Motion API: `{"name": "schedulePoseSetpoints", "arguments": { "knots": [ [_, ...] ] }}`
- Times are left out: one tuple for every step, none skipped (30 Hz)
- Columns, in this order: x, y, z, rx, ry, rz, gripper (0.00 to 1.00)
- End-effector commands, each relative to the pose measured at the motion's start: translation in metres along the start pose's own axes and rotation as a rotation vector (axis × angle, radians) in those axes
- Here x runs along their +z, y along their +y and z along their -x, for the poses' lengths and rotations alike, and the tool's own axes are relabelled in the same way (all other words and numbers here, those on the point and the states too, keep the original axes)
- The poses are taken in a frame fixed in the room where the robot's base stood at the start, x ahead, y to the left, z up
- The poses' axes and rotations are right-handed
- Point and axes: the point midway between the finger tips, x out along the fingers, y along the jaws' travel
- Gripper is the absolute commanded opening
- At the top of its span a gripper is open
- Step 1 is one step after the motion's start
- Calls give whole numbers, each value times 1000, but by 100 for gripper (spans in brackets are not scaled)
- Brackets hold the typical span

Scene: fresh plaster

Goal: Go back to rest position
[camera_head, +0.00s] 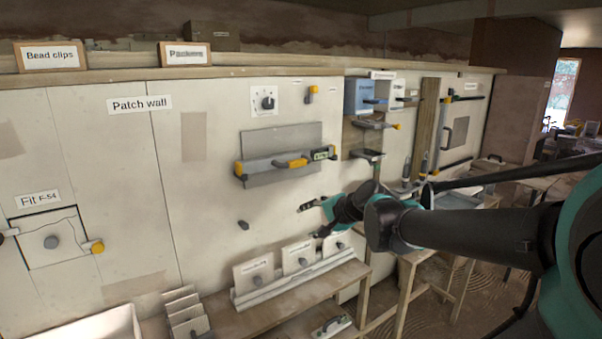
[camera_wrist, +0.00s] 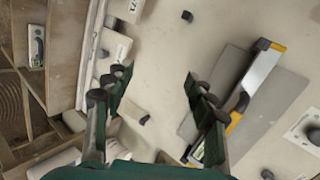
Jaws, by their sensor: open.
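My gripper (camera_head: 318,218) is in front of the patch wall (camera_head: 200,210) in the head view, at the end of my outstretched arm. Its fingers are spread and nothing is between them. In the wrist view my gripper (camera_wrist: 155,85) shows two dark fingers apart, with bare wall and a small dark knob (camera_wrist: 187,16) beyond. A grey plate with a yellow-ended tool (camera_head: 268,165) hangs on the wall above and left of the gripper; it also shows at the right in the wrist view (camera_wrist: 258,85). Whether the gripper touches anything is not clear.
A wooden bench (camera_head: 285,298) with several labelled white plates (camera_head: 254,271) stands below the gripper. A dark knob (camera_head: 243,225) sticks out of the wall to the left. A blue box (camera_head: 360,97) and hanging tools are at the right. A white tub (camera_head: 85,325) is at lower left.

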Motion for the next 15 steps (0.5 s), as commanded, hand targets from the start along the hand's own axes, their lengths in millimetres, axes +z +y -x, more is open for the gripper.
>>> {"name": "schedulePoseSetpoints", "arguments": {
  "knots": [
    [2, 35, 2, 68, 7, 98, 56],
    [3, 55, 3, 113, 8, 161, 56],
    [5, 83, 6, 174, 6, 246, 56],
    [6, 104, 10, 221, 3, 306, 56],
    [6, 124, 13, 268, -1, 365, 56],
    [7, 151, 19, 331, -9, 441, 56],
    [8, 170, 24, 377, -17, 493, 56],
    [8, 188, 30, 422, -25, 543, 56],
    [9, 210, 37, 479, -39, 604, 56],
    [9, 225, 43, 520, -50, 645, 56],
    [10, 239, 49, 558, -60, 682, 56],
    [10, 255, 56, 602, -74, 725, 56],
    [11, 266, 61, 632, -85, 752, 56],
    [11, 274, 66, 658, -93, 775, 56],
    [11, 284, 71, 687, -105, 800, 56]
  ]
}}
